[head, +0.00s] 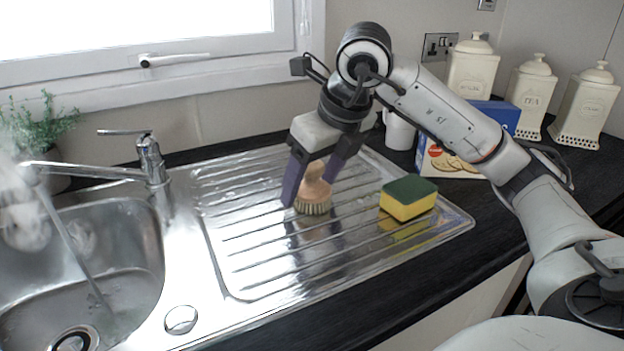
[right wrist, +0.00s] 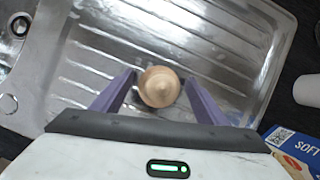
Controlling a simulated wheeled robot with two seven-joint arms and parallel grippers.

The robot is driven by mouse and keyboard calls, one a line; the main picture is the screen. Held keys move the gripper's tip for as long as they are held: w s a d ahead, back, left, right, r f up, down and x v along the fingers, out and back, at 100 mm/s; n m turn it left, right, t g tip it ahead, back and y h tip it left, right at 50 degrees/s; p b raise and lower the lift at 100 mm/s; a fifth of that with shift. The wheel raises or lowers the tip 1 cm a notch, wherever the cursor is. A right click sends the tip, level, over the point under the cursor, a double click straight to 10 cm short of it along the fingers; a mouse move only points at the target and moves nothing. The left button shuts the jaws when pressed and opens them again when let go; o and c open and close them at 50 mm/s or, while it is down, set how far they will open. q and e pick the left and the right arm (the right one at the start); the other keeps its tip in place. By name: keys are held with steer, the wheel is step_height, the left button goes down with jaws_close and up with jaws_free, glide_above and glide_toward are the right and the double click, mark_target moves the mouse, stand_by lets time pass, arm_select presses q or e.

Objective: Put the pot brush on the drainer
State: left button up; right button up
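The pot brush (head: 314,190) has a round wooden knob and pale bristles. It stands upright, bristles down, on the ribbed metal drainer (head: 250,255). My right gripper (head: 308,188) is over the brush from above, with a purple finger on either side of it. In the right wrist view the brush's wooden knob (right wrist: 159,87) sits between the fingertips (right wrist: 158,92), with a gap visible on both sides. The right gripper is open. The drainer also shows in the right wrist view (right wrist: 215,45). My left gripper is not in view.
A green and yellow sponge (head: 408,199) lies on the drainer right of the brush. The sink (head: 130,240) and tap (head: 150,160) are at left. A white mug (head: 398,132), a blue box (head: 497,113) and cream canisters (head: 527,92) stand behind on the dark worktop.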

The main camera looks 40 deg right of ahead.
steer(key=shift+s+r, duration=0.1)
steer(key=shift+r, duration=0.4)
steer(key=p+v, duration=0.4)
steer(key=v, duration=0.7)
steer(key=shift+s, duration=0.15)
steer(key=shift+r, duration=0.1)
stand_by(0.6)
